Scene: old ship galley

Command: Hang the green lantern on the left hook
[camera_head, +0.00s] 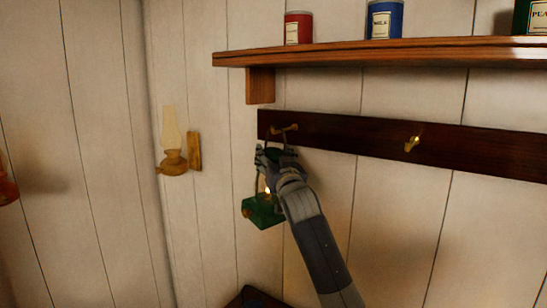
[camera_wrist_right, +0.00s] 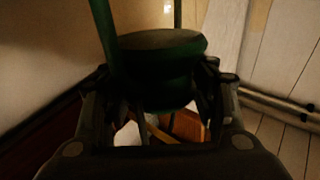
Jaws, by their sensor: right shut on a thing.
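The green lantern (camera_head: 264,213) hangs slightly tilted below the left brass hook (camera_head: 284,129), near the left end of the dark board (camera_head: 350,138). My right gripper (camera_head: 270,160) is shut on the lantern's upper part. In the right wrist view, the lantern's dark green cap (camera_wrist_right: 163,42) sits between the fingers, with its green handle sides rising above. The thin handle reaches up to the hook, but I cannot tell whether it is over the hook or only beside it. My left gripper is out of view.
The right hook (camera_head: 413,143) is empty. A wooden shelf (camera_head: 380,53) above the board carries a red tin (camera_head: 298,28), a blue tin (camera_head: 384,20) and a green tin (camera_head: 531,17). A brass wall lamp (camera_head: 174,158) is on the wall at left.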

